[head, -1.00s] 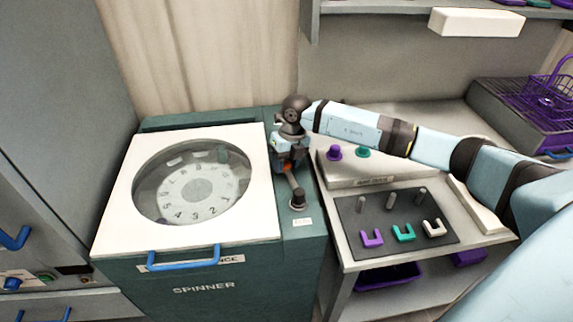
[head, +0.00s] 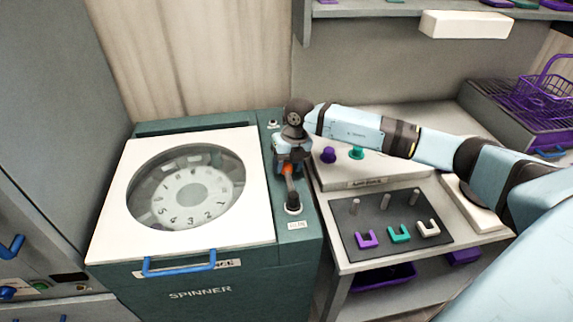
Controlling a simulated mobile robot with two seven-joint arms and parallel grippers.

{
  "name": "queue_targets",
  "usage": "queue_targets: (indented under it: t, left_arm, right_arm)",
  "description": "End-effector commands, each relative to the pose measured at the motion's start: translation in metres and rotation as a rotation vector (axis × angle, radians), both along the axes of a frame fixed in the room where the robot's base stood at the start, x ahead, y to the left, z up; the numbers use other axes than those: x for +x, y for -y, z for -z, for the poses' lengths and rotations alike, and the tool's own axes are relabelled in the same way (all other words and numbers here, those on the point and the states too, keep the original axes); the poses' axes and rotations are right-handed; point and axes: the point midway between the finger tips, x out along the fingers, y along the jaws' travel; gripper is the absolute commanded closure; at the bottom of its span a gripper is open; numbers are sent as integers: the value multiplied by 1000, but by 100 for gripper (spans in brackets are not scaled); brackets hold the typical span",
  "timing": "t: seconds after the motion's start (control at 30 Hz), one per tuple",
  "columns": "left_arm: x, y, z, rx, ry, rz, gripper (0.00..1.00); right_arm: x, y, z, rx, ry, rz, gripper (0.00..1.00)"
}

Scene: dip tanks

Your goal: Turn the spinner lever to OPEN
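The spinner (head: 180,285) is a dark green machine with a white lid (head: 250,160) and a round window, lid down. Its lever (head: 291,196) is on the right part of the top. It runs from a dark round pivot up to a red-orange part (head: 288,169) at my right gripper. A small white label (head: 297,225) is in front of the pivot; its word is too small to read surely. My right gripper (head: 289,167) points down around the lever's far end and looks shut on it; its fingertips are partly hidden. My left gripper is not in view.
A numbered drum (head: 190,194) shows through the window. A blue handle (head: 179,264) is on the lid's front. To the right are a bench with purple and teal knobs (head: 328,155), a dark mat (head: 375,235) with pegs and clips, and a rack with a purple basket (head: 545,92).

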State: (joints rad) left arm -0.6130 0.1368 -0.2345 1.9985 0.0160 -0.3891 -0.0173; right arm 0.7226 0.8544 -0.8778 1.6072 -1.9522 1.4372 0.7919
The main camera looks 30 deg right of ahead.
Motion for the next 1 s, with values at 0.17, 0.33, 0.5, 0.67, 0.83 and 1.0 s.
queue_targets:
  t: [0.17, 0.33, 0.5, 0.67, 0.83, 1.0]
  left_arm:
    - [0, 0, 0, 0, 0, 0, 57]
    - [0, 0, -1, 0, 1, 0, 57]
    - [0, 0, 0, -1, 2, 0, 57]
    - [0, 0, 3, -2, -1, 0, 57]
    - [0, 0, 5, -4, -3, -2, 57]
    - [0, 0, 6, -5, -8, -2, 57]
  right_arm:
    - [0, 0, 0, 0, -1, -1, 36]
    - [0, 0, 0, 0, -1, -2, 36]
    - [-1, 2, -15, 1, 1, -3, 36]
    - [-2, 9, -48, 1, 5, -2, 36]
    - [-4, 17, -86, 0, 3, -1, 36]
    - [-6, 23, -116, -1, 2, -2, 36]
